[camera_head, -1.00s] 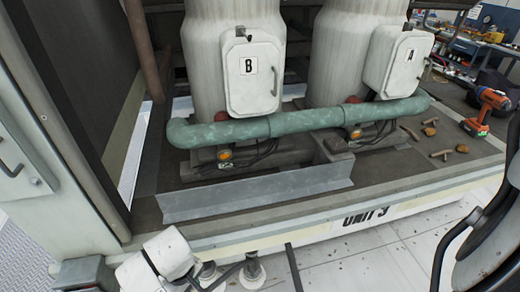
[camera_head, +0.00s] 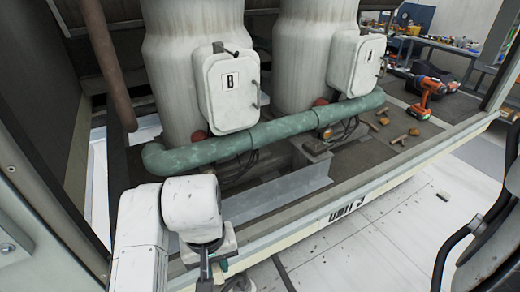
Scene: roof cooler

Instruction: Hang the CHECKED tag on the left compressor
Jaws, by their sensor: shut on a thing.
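The left compressor (camera_head: 178,75) is a tall pale cylinder with a white box (camera_head: 228,88) marked B on its front. A handle or latch shows on the box's right side and a small dark fitting at its top. My gripper (camera_head: 212,270) is low in the picture, in front of and below the left compressor, well apart from it. Its fingers are small and partly cut off by the bottom edge. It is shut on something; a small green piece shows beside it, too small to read. No CHECKED lettering is legible.
The right compressor (camera_head: 300,60) has a box (camera_head: 357,62) marked A. A green pipe (camera_head: 280,128) crosses in front of both. A metal angle rail (camera_head: 285,193) lies before them. An orange drill (camera_head: 430,88) and small fittings lie at right. A brown upright pipe (camera_head: 108,70) stands left.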

